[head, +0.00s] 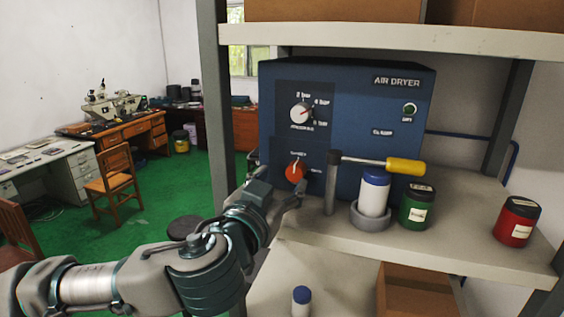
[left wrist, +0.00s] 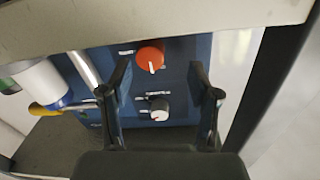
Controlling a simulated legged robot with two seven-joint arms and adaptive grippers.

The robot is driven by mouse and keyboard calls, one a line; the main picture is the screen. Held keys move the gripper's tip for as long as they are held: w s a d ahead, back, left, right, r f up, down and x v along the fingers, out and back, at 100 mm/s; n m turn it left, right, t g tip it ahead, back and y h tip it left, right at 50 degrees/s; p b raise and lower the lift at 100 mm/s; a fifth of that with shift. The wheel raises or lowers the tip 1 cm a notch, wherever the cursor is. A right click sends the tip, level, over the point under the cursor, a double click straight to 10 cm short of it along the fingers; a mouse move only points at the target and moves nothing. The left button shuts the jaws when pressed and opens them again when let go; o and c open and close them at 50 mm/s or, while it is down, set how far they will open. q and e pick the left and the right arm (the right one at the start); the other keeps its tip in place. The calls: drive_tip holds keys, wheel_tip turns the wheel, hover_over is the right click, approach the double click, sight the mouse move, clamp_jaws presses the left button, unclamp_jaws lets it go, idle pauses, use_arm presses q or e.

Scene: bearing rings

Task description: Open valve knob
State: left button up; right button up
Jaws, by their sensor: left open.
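A blue air dryer box (head: 350,110) stands on the shelf. Its front carries a red knob (head: 295,172) low down and a white-and-grey knob (head: 301,114) with a printed scale above it. The red knob's white pointer line looks roughly upright. My left gripper (head: 281,190) is open just in front of and below the red knob. In the left wrist view, turned upside down, the red knob (left wrist: 150,57) shows between the spread fingers (left wrist: 159,72), and the white knob (left wrist: 158,108) lies beyond. Nothing is held. I cannot tell whether a finger touches the red knob. My right gripper is out of view.
Right of the knobs stand a yellow-handled hammer (head: 405,166), a blue-capped white bottle (head: 374,197) in a grey ring (head: 371,218), a green jar (head: 418,207) and a red jar (head: 517,222). A shelf post (head: 217,110) rises at left. An upper shelf (head: 400,39) hangs above.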

sight(292, 171)
use_arm(q)
drive_tip(key=w+d, duration=0.1)
drive_tip(key=d, duration=0.1)
drive_tip(key=w+d+p, duration=0.1)
drive_tip(key=w+d, duration=0.1)
drive_tip(key=shift+r, duration=0.1)
drive_tip(key=shift+w+a, duration=0.1)
drive_tip(key=shift+a, duration=0.5)
drive_tip(key=shift+w+a, duration=0.2)
drive_tip(key=shift+a, duration=0.45)
drive_tip(key=c, duration=0.8)
drive_tip(key=shift+s+d, duration=0.1)
drive_tip(key=shift+d, duration=0.05)
drive_tip(key=c, duration=0.4)
drive_tip(key=shift+o, duration=0.2)
drive_tip(key=shift+s+d, duration=0.15)
drive_tip(key=shift+d, duration=0.1)
drive_tip(key=shift+d+r, duration=0.1)
drive_tip(key=shift+r, duration=0.05)
drive_tip(key=shift+a, duration=0.2)
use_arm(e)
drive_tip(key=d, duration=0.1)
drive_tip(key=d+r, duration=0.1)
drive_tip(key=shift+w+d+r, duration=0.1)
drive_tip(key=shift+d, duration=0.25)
